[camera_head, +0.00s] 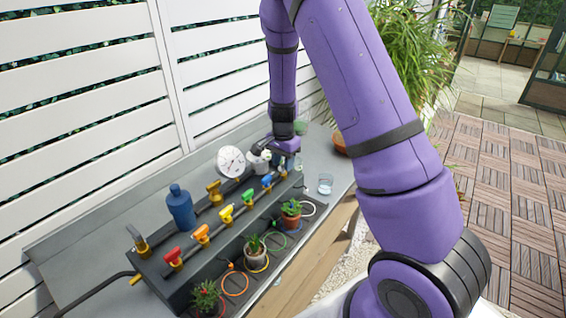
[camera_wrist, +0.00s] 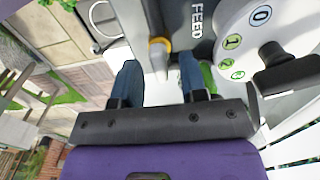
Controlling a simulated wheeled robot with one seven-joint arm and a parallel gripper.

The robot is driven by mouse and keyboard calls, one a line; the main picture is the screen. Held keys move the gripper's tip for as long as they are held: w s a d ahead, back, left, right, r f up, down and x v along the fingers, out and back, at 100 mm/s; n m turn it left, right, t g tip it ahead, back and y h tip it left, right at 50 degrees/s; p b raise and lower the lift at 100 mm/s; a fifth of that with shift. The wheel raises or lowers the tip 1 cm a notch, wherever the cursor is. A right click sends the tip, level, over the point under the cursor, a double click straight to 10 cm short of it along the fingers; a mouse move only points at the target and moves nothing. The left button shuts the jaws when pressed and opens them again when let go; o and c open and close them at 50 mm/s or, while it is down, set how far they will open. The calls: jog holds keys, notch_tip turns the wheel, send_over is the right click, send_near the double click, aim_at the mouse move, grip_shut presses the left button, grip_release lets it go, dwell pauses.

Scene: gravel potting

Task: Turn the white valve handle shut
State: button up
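The white valve handle (camera_wrist: 157,88) shows in the wrist view between my fingers, below a brass stem. My gripper (camera_wrist: 160,76) has its two blue-grey fingers apart, one on each side of the white handle. I cannot tell whether either finger touches it. In the head view my gripper (camera_head: 284,147) is low over the far end of the valve row, and it largely hides the white handle there.
The row has red (camera_head: 173,256), orange (camera_head: 201,234), yellow (camera_head: 226,214), green (camera_head: 248,196) and blue (camera_head: 267,180) handles. A white dial (camera_wrist: 252,42) with a black knob is close to my right finger.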

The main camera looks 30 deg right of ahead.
aim_at(283, 164)
notch_tip(283, 164, up, 10)
jog(key=shift+r, duration=0.2)
dwell(0.6)
jog(key=s+a+r+n+t+y, duration=0.1)
jog(key=s+a+r+n, duration=0.15)
jog(key=s+r, duration=0.45)
jog(key=s+a+r+n+t, duration=0.1)
jog(key=s+a+r+n, duration=0.1)
jog(key=s+r+n, duration=0.5)
jog(key=s+a+r+n+t, duration=0.1)
jog(key=s+r, duration=0.3)
jog(key=s, duration=0.4)
jog(key=s+a+r+n+t+h, duration=0.1)
jog(key=s+a+r+n+t, duration=0.1)
jog(key=s, duration=0.7)
jog(key=shift+a+r+n, duration=0.2)
jog(key=shift+r+n, duration=0.45)
jog(key=shift+r, duration=0.4)
